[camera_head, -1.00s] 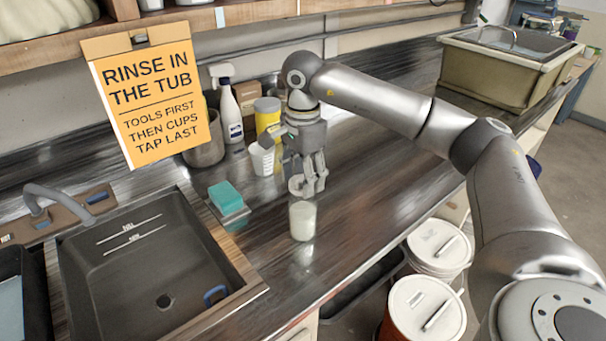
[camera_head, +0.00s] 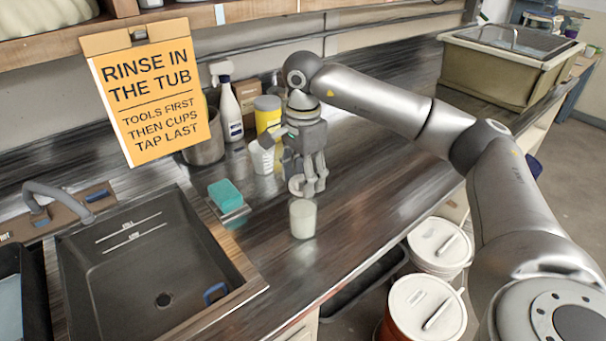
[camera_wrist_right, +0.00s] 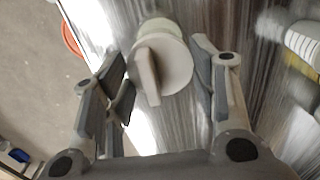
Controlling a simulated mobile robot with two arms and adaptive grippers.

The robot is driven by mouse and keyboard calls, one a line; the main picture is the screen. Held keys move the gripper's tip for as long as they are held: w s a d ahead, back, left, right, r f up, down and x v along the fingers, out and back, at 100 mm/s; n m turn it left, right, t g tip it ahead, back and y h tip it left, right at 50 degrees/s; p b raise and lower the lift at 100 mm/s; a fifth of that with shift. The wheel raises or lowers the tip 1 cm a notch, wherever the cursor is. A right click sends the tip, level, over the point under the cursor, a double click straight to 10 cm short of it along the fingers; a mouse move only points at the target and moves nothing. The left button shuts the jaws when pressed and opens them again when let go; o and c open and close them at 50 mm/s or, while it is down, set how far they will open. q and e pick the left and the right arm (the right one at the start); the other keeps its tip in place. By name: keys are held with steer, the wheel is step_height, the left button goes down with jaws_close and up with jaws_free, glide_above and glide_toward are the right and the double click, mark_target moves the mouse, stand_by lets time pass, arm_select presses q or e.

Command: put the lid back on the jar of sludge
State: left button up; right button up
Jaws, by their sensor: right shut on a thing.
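The jar of sludge (camera_head: 303,219) is a small clear jar with pale contents, upright on the counter. My right gripper (camera_head: 308,188) points down just behind it in the head view, low over the counter. It is shut on the round white lid (camera_head: 295,186), partly hidden by the fingers. In the right wrist view the lid (camera_wrist_right: 174,66), with its raised bar, lies between the fingers of my right gripper (camera_wrist_right: 163,85). The pale round jar (camera_wrist_right: 157,28) shows partly behind the lid there. The lid is beside the jar, not on it. My left gripper is not in view.
A teal sponge (camera_head: 226,195) lies left of the jar, by the sink (camera_head: 150,265). A white cup (camera_head: 262,157), a yellow-labelled container (camera_head: 267,115) and a spray bottle (camera_head: 230,110) stand behind the gripper. Lidded buckets (camera_head: 427,308) stand below the counter's front edge.

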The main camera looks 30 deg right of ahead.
steer(key=shift+f+b, duration=0.3)
steer(key=shift+f, duration=0.2)
stand_by(1.1)
stand_by(0.3)
steer(key=o, duration=0.8)
steer(key=o, duration=0.5)
steer(key=shift+r+p, duration=2.45)
steer(key=shift+r, duration=1.1)
